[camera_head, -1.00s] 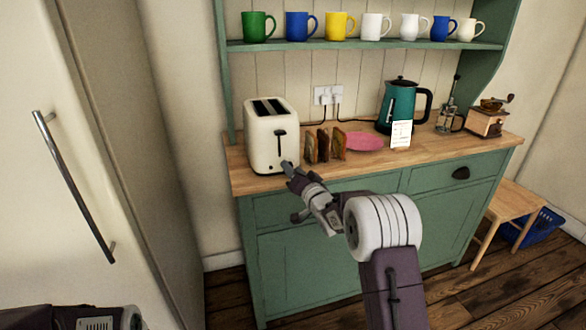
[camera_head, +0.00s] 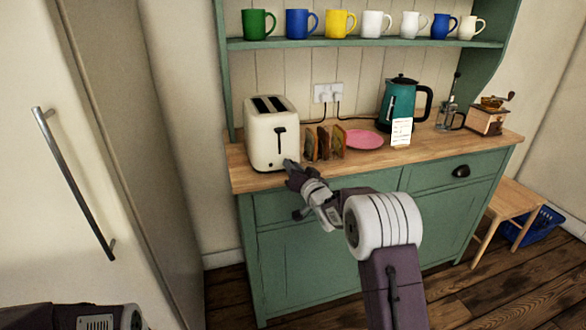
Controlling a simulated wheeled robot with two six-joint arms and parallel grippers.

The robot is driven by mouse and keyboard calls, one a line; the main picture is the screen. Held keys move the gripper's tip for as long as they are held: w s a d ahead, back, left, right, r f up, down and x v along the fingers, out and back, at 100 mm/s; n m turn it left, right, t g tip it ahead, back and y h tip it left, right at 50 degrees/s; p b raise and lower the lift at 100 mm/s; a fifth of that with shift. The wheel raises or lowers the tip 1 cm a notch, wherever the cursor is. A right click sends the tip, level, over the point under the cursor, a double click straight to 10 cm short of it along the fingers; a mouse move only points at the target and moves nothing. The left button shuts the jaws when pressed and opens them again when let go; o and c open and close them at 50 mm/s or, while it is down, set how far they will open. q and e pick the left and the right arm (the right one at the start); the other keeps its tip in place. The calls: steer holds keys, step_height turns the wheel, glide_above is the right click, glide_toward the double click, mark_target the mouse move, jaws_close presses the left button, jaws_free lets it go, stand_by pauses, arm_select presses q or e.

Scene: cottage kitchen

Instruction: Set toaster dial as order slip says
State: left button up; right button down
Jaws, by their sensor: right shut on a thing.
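The cream toaster (camera_head: 267,135) stands at the left end of the wooden counter, with two slots on top and a dark lever on its front. My right gripper (camera_head: 290,166) is at the lower right of the toaster's front and is shut on the dial there. The gripper hides most of the dial, so its setting cannot be read. The order slip (camera_head: 401,132) stands upright in front of the teal kettle. Its writing is too small to read. Part of my left arm shows at the bottom left; its gripper is out of view.
A toast rack (camera_head: 325,143) with slices stands right of the toaster, close to my gripper. Beyond it are a pink plate (camera_head: 364,139), the kettle (camera_head: 398,102), a glass press (camera_head: 449,117) and a grinder (camera_head: 487,117). Several mugs stand on the shelf (camera_head: 365,43) above.

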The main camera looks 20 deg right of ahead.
steer(key=n+b, duration=0.2)
steer(key=n, duration=0.3)
steer(key=n+h+b, duration=0.1)
steer(key=n+b, duration=0.2)
steer(key=n, duration=0.1)
steer(key=shift+a+g, duration=0.15)
steer(key=shift+g, duration=0.15)
steer(key=n+b, duration=0.5)
steer(key=b, duration=0.2)
steer(key=n+h+b, duration=0.1)
steer(key=n+b, duration=0.5)
steer(key=shift+a+f+h+b, duration=0.1)
steer(key=shift+a+h+b, duration=0.05)
steer(key=shift+h+b, duration=0.2)
steer(key=shift+n+b, duration=0.9)
steer(key=shift+n, duration=0.3)
steer(key=shift+a+n+h+b, duration=0.1)
steer(key=shift+n+h+b, duration=0.45)
steer(key=shift+n, duration=1.25)
steer(key=c, duration=1.3)
jaws_free()
steer(key=shift+o, duration=0.2)
